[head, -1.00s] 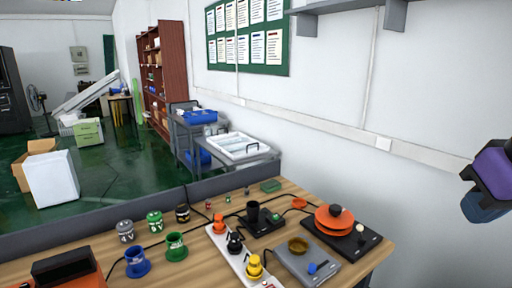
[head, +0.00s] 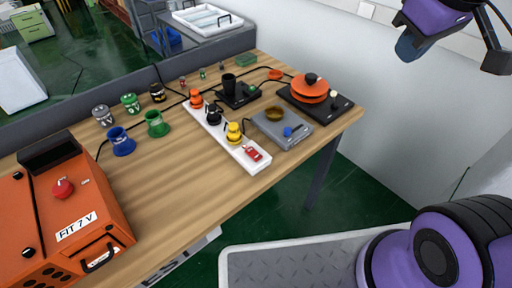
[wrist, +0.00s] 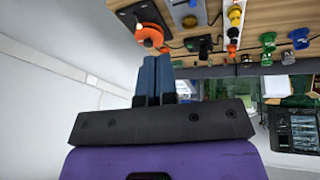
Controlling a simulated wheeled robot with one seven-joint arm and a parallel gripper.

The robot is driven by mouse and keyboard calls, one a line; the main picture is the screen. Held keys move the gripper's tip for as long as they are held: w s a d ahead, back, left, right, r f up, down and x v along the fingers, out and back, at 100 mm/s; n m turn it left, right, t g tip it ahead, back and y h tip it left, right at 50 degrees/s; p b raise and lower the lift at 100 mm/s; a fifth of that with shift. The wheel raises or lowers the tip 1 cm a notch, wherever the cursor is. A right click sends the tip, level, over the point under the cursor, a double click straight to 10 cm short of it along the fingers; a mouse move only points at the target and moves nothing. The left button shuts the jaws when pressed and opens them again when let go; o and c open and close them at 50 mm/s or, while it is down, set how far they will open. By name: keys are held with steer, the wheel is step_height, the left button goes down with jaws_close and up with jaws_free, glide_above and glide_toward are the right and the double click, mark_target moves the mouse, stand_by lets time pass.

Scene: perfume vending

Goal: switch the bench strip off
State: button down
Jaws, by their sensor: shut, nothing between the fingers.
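The white bench strip (head: 217,134) lies on the wooden bench. An orange plug (head: 196,98), a black plug (head: 214,113) and a yellow plug (head: 234,134) stand in it. A red switch (head: 253,153) sits at its near end; its on or off position is too small to tell. In the wrist view the yellow plug (wrist: 235,15) shows at the top, and the red switch is not seen. My gripper (head: 408,48) is at the upper right, beyond the bench's right side and well apart from the strip. Its blue fingers (wrist: 153,75) are shut and empty.
A grey scale-like device (head: 282,128) with a bowl and blue knob stands right of the strip. Beyond it is a black plate with an orange pan (head: 310,88). Blue (head: 121,142) and green cups stand left. An orange power unit (head: 62,215) fills the near left. The near bench middle is clear.

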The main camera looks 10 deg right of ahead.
steer(key=w+a+f+n+g, duration=0.1)
steer(key=w+a+f+n, duration=0.4)
steer(key=w+n, duration=0.15)
steer(key=n+g, duration=0.3)
steer(key=n, duration=1.1)
glide_above(256, 156)
step_height(256, 156, down, 18)
steer(key=shift+y, duration=0.3)
steer(key=shift+s+f, duration=0.1)
step_height(256, 156, down, 14)
steer(key=shift+r, duration=0.1)
steer(key=shift+d+f, duration=0.1)
steer(key=shift+f, duration=0.15)
steer(key=shift+r, duration=0.1)
